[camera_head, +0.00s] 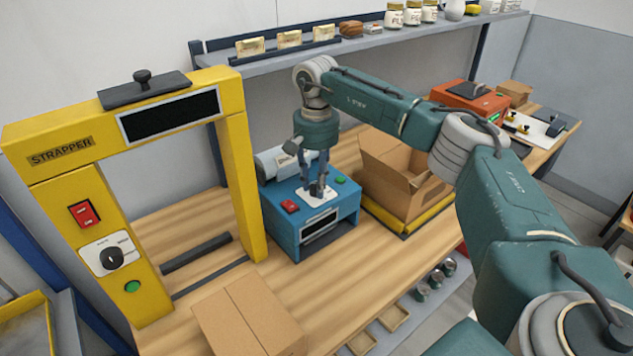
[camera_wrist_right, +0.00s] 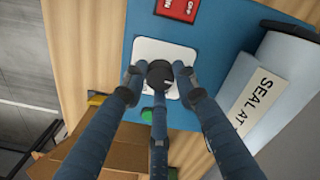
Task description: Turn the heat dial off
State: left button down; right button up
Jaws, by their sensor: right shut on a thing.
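A blue machine (camera_head: 284,224) stands on the wooden bench, with a white dial plate (camera_head: 328,198) on its top. A round black dial (camera_wrist_right: 160,73) with a light pointer mark sits on that plate. My right gripper (camera_head: 317,180) points down at the machine from above. Its fingers are shut around the dial, as the right wrist view shows. The gripper hides most of the dial in the head view, and I cannot read the plate's markings. My left gripper is not in view.
A red switch (camera_head: 290,206) and a green button (camera_head: 340,181) flank the dial plate. The yellow strapper (camera_head: 150,285) with its own black dial (camera_head: 111,258) stands left. An open carton (camera_head: 408,190) is right of the machine. A closed carton (camera_head: 250,318) lies in front.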

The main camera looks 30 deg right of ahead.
aim_at(316, 185)
jog(key=shift+w+r+n, duration=0.1)
jog(key=shift+r+n, duration=0.1)
jog(key=shift+n, duration=0.2)
jog(key=o, duration=1.1)
jog(key=shift+f, duration=0.1)
jog(key=shift+o, duration=0.2)
notch_tip(316, 185, up, 12)
